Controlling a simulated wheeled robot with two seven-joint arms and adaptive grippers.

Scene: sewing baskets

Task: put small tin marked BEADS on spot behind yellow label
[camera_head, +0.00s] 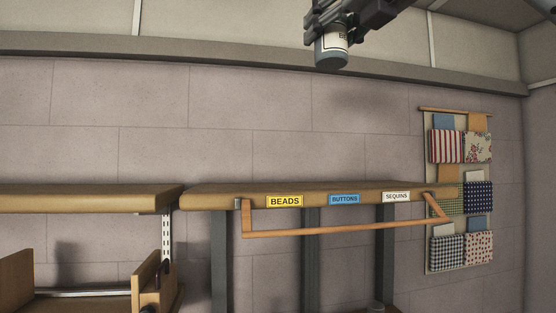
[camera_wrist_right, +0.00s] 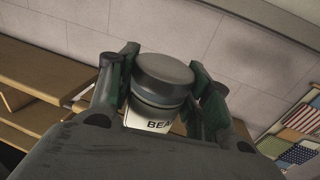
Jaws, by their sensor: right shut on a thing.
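My right gripper (camera_head: 322,22) is at the top of the head view, shut on the small tin marked BEADS (camera_head: 331,57). It is high above the shelf and a little right of the yellow label. In the right wrist view the tin (camera_wrist_right: 164,78) sits between the two fingers, its grey end facing the camera and its white label reading "BEA". The yellow BEADS label (camera_head: 284,201) is on the shelf's front edge, at the left of the three labels. The shelf (camera_head: 225,190) is seen nearly edge-on, so its top is mostly hidden. My left gripper is not in view.
A blue BUTTONS label (camera_head: 344,199) and a white SEQUINS label (camera_head: 396,197) are to the right. A wooden rail (camera_head: 340,230) hangs before the shelf. Another shelf (camera_head: 80,198) is at left. No objects show on the shelf.

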